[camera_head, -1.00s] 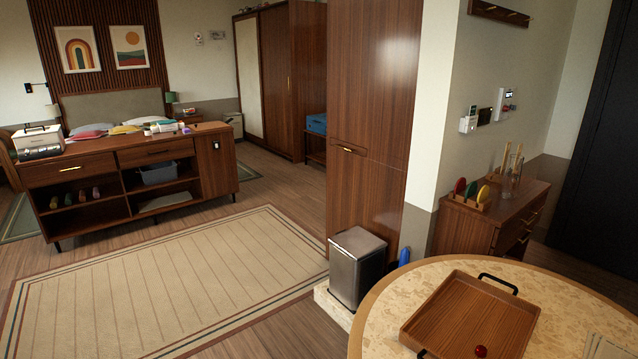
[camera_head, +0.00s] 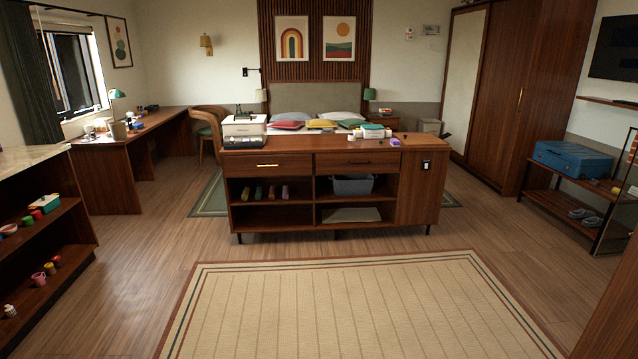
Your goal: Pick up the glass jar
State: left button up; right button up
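I cannot make out a glass jar in the head view. Small items stand on the wooden cabinet (camera_head: 412,215) in the middle, on the left shelves and on the far desk, too small to tell apart fully. Neither of my grippers shows in the head view.
A striped rug (camera_head: 350,310) lies on open floor in front of the cabinet. A shelf unit (camera_head: 60,235) with small items stands at the left. A desk (camera_head: 160,135) is at the back left. A low rack (camera_head: 548,193) holds a blue case (camera_head: 572,160) at the right.

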aim_at(352, 133)
jog(key=i+z, duration=0.15)
jog(key=i, duration=0.4)
jog(key=i+j+z, duration=0.15)
jog(key=i, duration=0.4)
jog(key=i+z, duration=0.15)
jog(key=i, duration=0.4)
jog(key=i+j+z, duration=0.15)
jog(key=i, duration=0.35)
jog(key=j, duration=0.15)
